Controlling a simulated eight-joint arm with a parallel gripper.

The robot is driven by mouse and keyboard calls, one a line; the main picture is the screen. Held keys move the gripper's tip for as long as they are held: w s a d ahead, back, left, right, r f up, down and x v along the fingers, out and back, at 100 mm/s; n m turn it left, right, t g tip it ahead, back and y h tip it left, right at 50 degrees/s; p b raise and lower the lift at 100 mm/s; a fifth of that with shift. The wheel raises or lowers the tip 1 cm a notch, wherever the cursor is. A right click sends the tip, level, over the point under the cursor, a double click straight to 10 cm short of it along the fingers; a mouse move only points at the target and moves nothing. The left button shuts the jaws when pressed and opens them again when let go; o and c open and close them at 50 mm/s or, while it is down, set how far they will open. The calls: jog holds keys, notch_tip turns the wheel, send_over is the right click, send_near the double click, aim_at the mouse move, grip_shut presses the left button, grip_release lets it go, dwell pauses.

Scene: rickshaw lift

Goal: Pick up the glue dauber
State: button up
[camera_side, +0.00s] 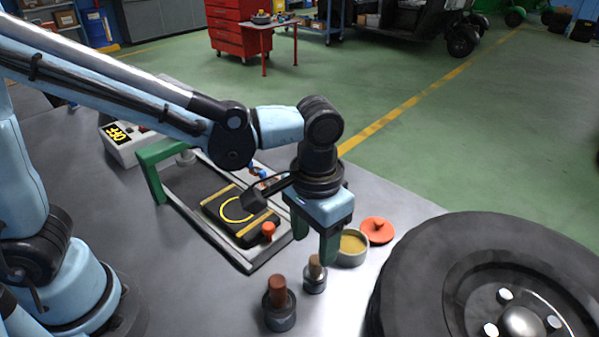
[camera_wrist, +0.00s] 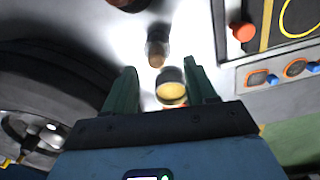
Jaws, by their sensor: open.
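My gripper (camera_side: 315,247) points down with its green fingers open and nothing held. In the wrist view the fingertips (camera_wrist: 160,70) stand apart. A small dark-based piece with a brown handle (camera_side: 314,273) stands upright just in front of the fingers; it also shows ahead of them in the wrist view (camera_wrist: 157,50). A larger dark-based piece with a reddish-brown handle (camera_side: 279,302) stands to its left, mostly cut off in the wrist view (camera_wrist: 130,4). I cannot tell for certain which one is the glue dauber.
An open tin with yellow contents (camera_side: 351,246) sits close by and shows between the fingers (camera_wrist: 171,90). Its red lid (camera_side: 377,230) lies behind it.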

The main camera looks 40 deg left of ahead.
aim_at(316, 258)
jog(key=f, duration=0.3)
jog(key=shift+d+f, duration=0.25)
jog(key=shift+f, duration=0.9)
grip_shut()
